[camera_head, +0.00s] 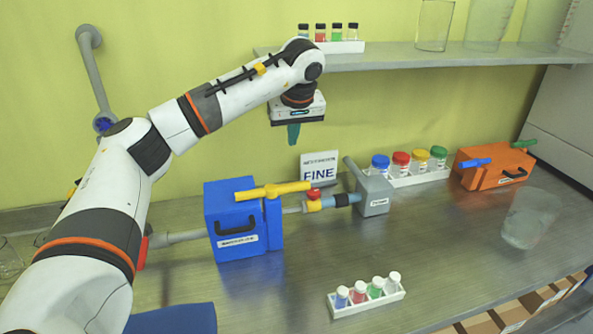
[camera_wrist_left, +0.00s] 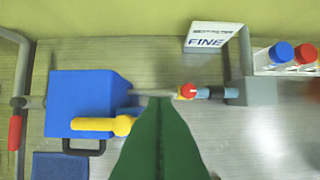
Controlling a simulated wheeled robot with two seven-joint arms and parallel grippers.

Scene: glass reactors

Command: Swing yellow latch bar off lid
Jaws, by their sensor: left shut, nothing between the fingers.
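The yellow latch bar (camera_head: 272,190) lies across the top of the blue reactor box (camera_head: 231,205), and its right end sticks out past the box. In the left wrist view the yellow bar (camera_wrist_left: 92,124) lies across the front part of the blue box (camera_wrist_left: 80,95). A blue plate (camera_head: 273,225), perhaps the lid, stands at the box's right side. My left gripper (camera_head: 293,136) hangs fingers down, shut and empty, above and behind the bar's right end, apart from it. Its green fingers (camera_wrist_left: 158,105) hide part of the bench in the left wrist view. My right gripper is out of view.
A pipe with a red and yellow valve (camera_head: 314,200) joins the blue box to a grey block (camera_head: 374,193). A FINE sign (camera_head: 319,168) stands behind. A vial rack (camera_head: 367,301) sits in front, an orange box (camera_head: 495,168) at right. A shelf (camera_head: 450,57) hangs above.

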